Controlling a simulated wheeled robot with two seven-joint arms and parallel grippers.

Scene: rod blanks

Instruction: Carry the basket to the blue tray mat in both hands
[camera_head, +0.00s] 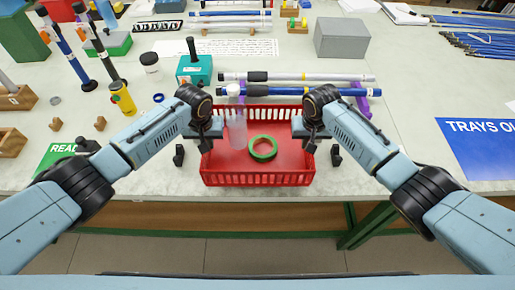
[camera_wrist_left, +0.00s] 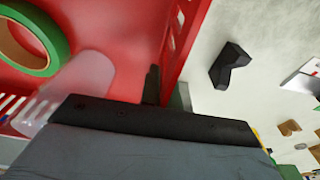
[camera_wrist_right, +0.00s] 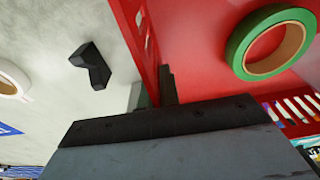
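The red basket (camera_head: 258,179) is at the front middle of the table, holding a green tape roll (camera_head: 263,148) and a clear bottle (camera_head: 236,125) with a white cap. My left gripper (camera_head: 207,138) is at its left wall; in the left wrist view the fingers (camera_wrist_left: 167,92) sit either side of that wall, close against it. My right gripper (camera_head: 311,138) is at the right wall; its fingers (camera_wrist_right: 153,92) likewise close on the wall. The blue tray mat (camera_head: 482,148), lettered "TRAYS OU", lies at the right, partly cut off. I cannot tell whether the basket touches the table.
Small black blocks (camera_head: 179,155) and (camera_head: 336,155) stand beside the basket. Rods on purple supports (camera_head: 361,100) lie just behind it. A grey box (camera_head: 341,38) stands at the back. Bare tabletop lies between basket and mat, partly under my right arm.

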